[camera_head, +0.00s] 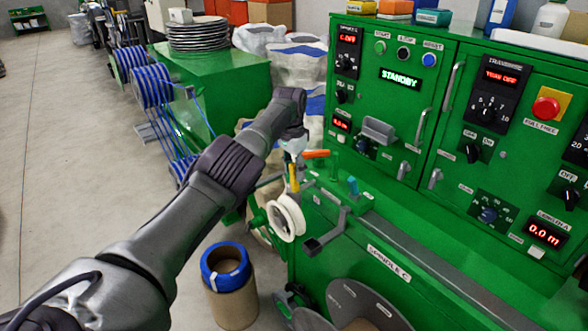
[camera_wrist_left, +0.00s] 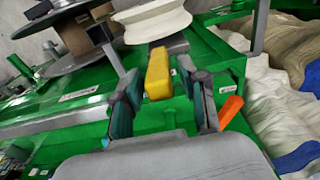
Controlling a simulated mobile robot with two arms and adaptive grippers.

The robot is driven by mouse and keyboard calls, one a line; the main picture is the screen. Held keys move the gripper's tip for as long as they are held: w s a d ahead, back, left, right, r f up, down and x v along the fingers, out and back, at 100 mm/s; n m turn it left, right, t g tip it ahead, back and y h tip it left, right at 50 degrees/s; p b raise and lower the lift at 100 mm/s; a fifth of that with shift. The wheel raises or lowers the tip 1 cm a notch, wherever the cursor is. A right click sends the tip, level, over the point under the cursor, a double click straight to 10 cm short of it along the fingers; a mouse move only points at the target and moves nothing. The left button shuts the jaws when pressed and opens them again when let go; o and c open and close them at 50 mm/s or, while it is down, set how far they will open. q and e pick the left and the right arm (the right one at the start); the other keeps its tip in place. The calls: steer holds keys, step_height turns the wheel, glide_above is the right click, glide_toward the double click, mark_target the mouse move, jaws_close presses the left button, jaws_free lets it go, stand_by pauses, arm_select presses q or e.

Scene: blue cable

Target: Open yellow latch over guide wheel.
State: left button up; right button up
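The yellow latch (camera_head: 293,178) stands up just above the white guide wheel (camera_head: 287,217) on the front of the green machine. In the left wrist view, the yellow latch (camera_wrist_left: 158,74) shows below the white wheel (camera_wrist_left: 153,20). My left gripper (camera_head: 294,149) comes down from above, close over the latch. In the wrist view my left gripper (camera_wrist_left: 162,88) has its fingers apart, one on each side of the latch. The latch lies between the fingertips; the right finger is very near it, and I cannot tell whether they touch. My right gripper is not in view.
An orange handle (camera_head: 316,153) sits beside my left gripper; it also shows in the wrist view (camera_wrist_left: 230,110). A grey bracket (camera_head: 327,232) juts out right of the wheel. A cardboard drum with a blue ring (camera_head: 228,274) stands below. The green control panel (camera_head: 400,110) rises behind.

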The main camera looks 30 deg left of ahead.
arm_select(q)
step_height(320, 180, up, 12)
steer(key=shift+s+a, duration=0.15)
steer(key=shift+s, duration=0.2)
stand_by(0.4)
steer(key=shift+f, duration=0.15)
stand_by(0.3)
